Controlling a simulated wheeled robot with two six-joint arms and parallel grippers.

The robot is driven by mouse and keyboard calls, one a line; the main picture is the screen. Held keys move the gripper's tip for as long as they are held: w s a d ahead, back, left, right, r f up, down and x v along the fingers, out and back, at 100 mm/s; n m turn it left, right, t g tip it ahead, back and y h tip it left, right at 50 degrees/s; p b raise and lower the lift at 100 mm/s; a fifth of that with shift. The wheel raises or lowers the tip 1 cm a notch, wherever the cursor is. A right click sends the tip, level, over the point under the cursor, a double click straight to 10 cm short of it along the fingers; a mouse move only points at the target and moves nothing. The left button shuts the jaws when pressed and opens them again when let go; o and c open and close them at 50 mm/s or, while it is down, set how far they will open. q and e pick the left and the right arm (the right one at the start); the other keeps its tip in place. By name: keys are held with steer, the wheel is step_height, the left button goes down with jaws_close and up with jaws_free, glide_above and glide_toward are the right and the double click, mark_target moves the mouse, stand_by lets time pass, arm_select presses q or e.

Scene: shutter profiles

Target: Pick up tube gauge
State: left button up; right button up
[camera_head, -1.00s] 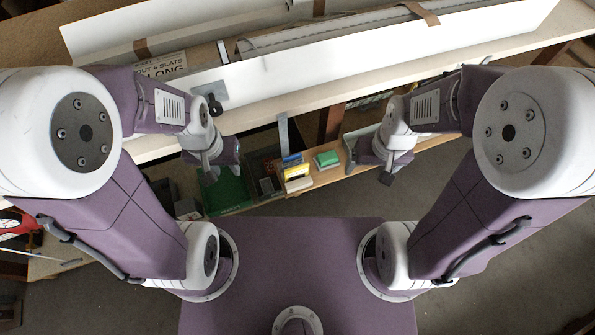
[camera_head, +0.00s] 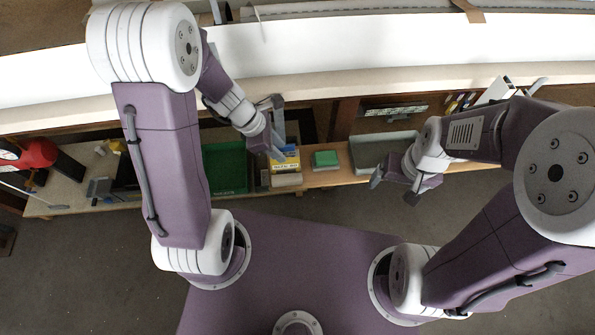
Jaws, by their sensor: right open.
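I cannot make out which thing is the tube gauge; none stands out clearly in the head view. My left gripper (camera_head: 279,138) hangs over the low shelf, beside a yellow and blue box (camera_head: 287,158). Its fingers are seen edge-on, so their opening is unclear. My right gripper (camera_head: 394,189) is open, with its fingers apart and nothing visible between them. It is in front of a grey tray (camera_head: 362,155) on the shelf.
A long white profile (camera_head: 330,45) lies along the bench above. The wooden shelf (camera_head: 325,178) below holds a green tray (camera_head: 226,168), a green box (camera_head: 325,159) and, at far left, a red item (camera_head: 38,153). Grey floor (camera_head: 330,210) is clear in front.

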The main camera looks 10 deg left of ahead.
mark_target(293, 167)
arm_select(q)
steer(key=shift+s+a+f, duration=0.2)
steer(key=shift+a+f, duration=0.2)
steer(key=shift+f, duration=0.15)
steer(key=shift+a, duration=0.2)
steer(key=b+x, duration=0.2)
steer(key=x, duration=0.2)
steer(key=shift+d, duration=0.25)
steer(key=b+x, duration=0.3)
steer(key=x, duration=0.2)
steer(key=shift+w+r, duration=0.1)
steer(key=shift+w, duration=0.05)
steer(key=shift+r, duration=0.1)
steer(key=shift+c, duration=0.6)
jaws_close()
arm_select(e)
steer(key=f, duration=0.5)
steer(key=shift+s+a+f, duration=0.1)
steer(key=shift+a+f, duration=0.2)
steer(key=shift+f, duration=0.05)
